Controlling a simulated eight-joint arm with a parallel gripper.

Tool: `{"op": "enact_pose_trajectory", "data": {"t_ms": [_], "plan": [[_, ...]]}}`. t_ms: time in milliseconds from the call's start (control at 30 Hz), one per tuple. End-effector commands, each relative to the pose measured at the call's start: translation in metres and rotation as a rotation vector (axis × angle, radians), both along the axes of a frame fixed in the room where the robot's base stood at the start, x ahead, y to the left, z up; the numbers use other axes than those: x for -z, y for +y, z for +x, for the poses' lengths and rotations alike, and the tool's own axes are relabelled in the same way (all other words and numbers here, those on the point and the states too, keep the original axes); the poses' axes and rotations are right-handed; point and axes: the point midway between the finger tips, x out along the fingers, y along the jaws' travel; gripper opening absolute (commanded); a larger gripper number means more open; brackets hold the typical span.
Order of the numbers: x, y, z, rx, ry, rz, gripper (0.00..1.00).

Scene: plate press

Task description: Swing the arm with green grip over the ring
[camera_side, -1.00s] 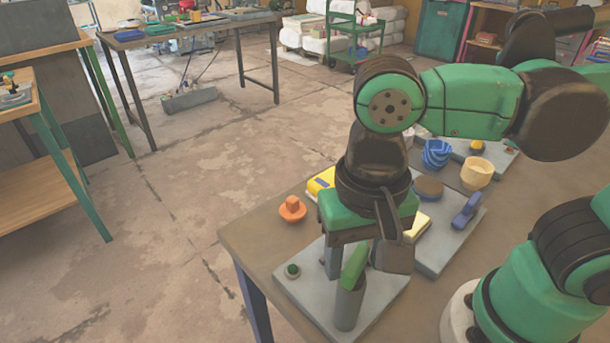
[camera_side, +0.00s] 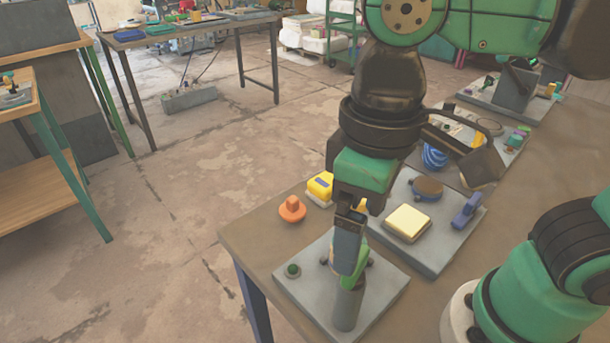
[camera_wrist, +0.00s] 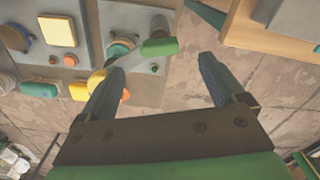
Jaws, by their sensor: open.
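The green grip (camera_side: 356,270) shows beside my fingers above a grey post on a grey plate (camera_side: 375,305). In the wrist view the green grip (camera_wrist: 159,47) lies near the tip of the left finger, toward the gap between my fingers. I cannot tell whether a finger touches the grip.
Another grey plate carries a yellow pad (camera_side: 407,223), a brown disc (camera_side: 428,188) and a blue lever (camera_side: 467,210). The table's left edge is close; open floor lies beyond.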

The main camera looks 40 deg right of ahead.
Motion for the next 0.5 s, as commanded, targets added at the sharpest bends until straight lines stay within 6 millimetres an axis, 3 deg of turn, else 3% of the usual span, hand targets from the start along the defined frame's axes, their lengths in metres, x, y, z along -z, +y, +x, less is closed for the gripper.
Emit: {"op": "enact_pose_trajectory", "data": {"t_ms": [300, 500], "plan": [[0.038, 0.000, 0.000, -0.001, 0.000, 0.000, 0.89], [0.051, 0.000, 0.000, 0.000, 0.000, 0.000, 0.89]]}}
